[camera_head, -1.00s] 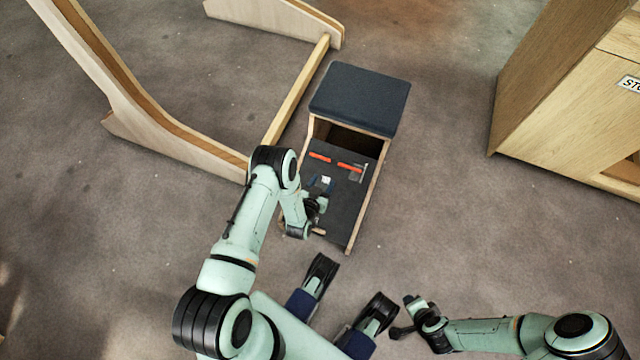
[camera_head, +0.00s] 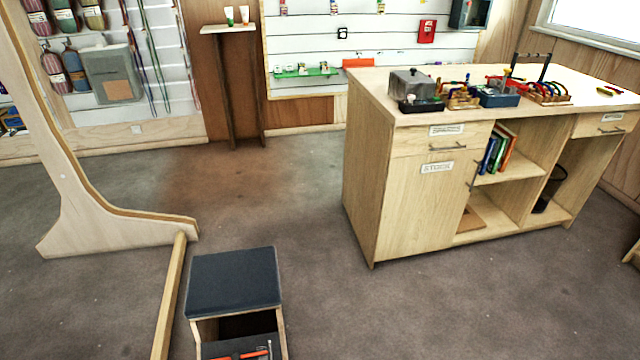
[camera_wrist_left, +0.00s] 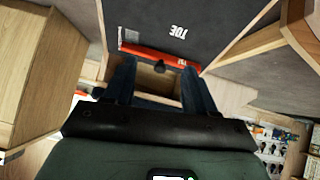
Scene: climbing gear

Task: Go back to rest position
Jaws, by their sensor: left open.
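My left gripper (camera_wrist_left: 158,78) shows only in the left wrist view. Its two dark fingers are apart, with no object visibly held between them. Beyond the fingertips is a dark panel (camera_wrist_left: 215,25) with white lettering, and a red-orange strip (camera_wrist_left: 150,54) along its edge. A small dark knob shows between the fingers; I cannot tell what it belongs to. In the head view neither arm shows.
A wooden counter (camera_head: 415,215) stands at the right with gear on top. A wooden frame (camera_head: 75,215) with a floor bar (camera_head: 170,300) stands left of the stool. A small shelf stand (camera_head: 230,90) is by the back wall. Grey floor between stool and counter is clear.

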